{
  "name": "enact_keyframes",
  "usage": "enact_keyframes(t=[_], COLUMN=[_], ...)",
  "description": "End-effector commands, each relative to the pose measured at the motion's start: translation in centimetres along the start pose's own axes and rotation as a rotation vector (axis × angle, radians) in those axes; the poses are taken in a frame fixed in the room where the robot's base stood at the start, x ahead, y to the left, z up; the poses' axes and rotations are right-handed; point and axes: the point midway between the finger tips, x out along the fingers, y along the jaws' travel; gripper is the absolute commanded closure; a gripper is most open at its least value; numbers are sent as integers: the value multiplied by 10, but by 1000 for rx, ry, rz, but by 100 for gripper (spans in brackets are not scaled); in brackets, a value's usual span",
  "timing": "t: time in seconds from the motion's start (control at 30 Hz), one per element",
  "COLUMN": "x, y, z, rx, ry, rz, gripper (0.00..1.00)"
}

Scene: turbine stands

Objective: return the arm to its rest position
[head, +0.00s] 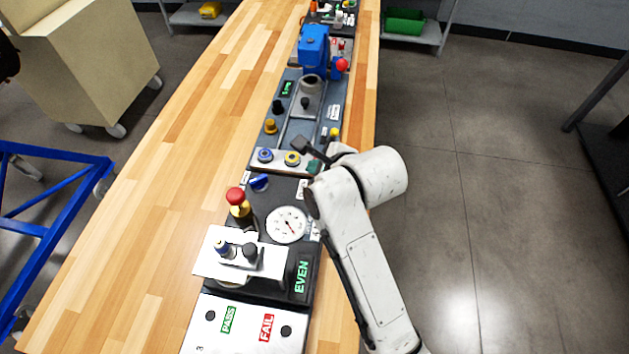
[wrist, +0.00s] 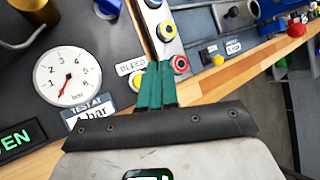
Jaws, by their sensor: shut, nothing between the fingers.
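My gripper (wrist: 156,86) shows in the wrist view as two dark green fingers pressed together with nothing between them. The fingertips are in front of the panel edge beside the "BLEED" label; I cannot tell whether they touch it. In the head view my white arm (head: 362,240) reaches up from the bottom over the table's right edge and bends left over the row of stands. The gripper itself is small and partly hidden there, near the blue and yellow buttons.
A blue device (head: 313,50) with a red knob stands farther back. The wooden table (head: 150,200) is clear at left; open floor (head: 480,180) lies at right.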

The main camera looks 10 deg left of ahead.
Motion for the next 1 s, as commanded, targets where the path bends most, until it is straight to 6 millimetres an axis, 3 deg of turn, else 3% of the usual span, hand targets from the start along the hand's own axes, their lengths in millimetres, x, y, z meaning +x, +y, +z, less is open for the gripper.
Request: enact_keyframes(t=[0.17,0.73,0.87,1.0], x=[-8,-8,-11,-23], y=[-6,-3,15,51], z=[6,0,-33,-96], rx=[0,-16,-115,-328], ry=[-1,6,46,121], rz=[0,3,24,83], gripper=[100,100,100,100])
